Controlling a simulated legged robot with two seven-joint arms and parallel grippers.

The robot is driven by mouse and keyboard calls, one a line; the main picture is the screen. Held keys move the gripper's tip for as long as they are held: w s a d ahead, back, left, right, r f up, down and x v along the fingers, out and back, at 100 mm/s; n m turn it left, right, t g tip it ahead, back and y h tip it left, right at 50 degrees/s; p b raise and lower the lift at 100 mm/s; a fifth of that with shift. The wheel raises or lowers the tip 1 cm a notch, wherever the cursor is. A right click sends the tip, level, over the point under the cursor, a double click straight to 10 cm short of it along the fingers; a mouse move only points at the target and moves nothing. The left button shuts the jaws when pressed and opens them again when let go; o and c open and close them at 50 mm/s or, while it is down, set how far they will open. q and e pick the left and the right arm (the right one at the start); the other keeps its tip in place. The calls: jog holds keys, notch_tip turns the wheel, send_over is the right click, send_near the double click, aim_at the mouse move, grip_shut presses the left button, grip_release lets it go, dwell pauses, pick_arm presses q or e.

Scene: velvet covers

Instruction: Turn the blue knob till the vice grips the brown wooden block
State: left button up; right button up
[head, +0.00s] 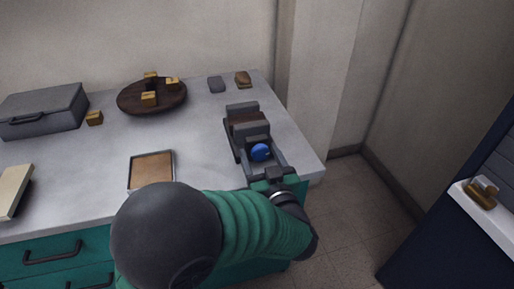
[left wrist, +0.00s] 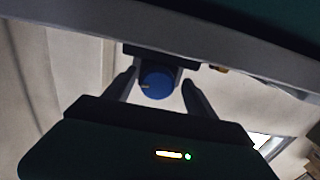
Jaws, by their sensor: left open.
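The grey vice (head: 242,108) stands near the right end of the counter. The brown wooden block (head: 246,129) sits between its jaws; whether they touch it is too small to tell. The blue knob (head: 261,152) is on the vice's near side. My left gripper (head: 264,161) is open, with its fingers on either side of the knob. In the left wrist view the blue knob (left wrist: 157,82) shows a small yellow mark at its left, between the two fingers (left wrist: 157,90), with gaps beside it. My right gripper is not in view.
A grey case (head: 45,108), a round dark tray (head: 128,103) with several small wooden pieces, and a shallow framed tray (head: 151,169) are on the counter (head: 200,125). A dark cabinet (head: 440,240) stands at right.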

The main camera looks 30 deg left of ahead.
pick_arm(q)
jog(key=shift+d+r, duration=0.25)
jog(key=shift+d, duration=0.5)
jog(key=shift+c, duration=1.5)
jog(key=shift+s+a+f, duration=0.1)
jog(key=shift+a, duration=0.45)
jog(key=c, duration=0.7)
jog(key=shift+c, duration=1.2)
jog(key=shift+d, duration=0.15)
jog(key=shift+c, duration=0.7)
jog(key=shift+m+p, duration=0.4)
jog(key=shift+p, duration=0.45)
jog(key=m+p, duration=1.2)
jog(key=p, duration=0.7)
jog(key=shift+d, duration=0.15)
jog(key=shift+f+m+p, duration=0.15)
jog(key=shift+m+p, duration=0.55)
jog(key=shift+m, duration=0.1)
jog(key=shift+f+m+p, duration=0.15)
jog(key=shift+m+p, duration=0.55)
jog(key=shift+m, duration=0.1)
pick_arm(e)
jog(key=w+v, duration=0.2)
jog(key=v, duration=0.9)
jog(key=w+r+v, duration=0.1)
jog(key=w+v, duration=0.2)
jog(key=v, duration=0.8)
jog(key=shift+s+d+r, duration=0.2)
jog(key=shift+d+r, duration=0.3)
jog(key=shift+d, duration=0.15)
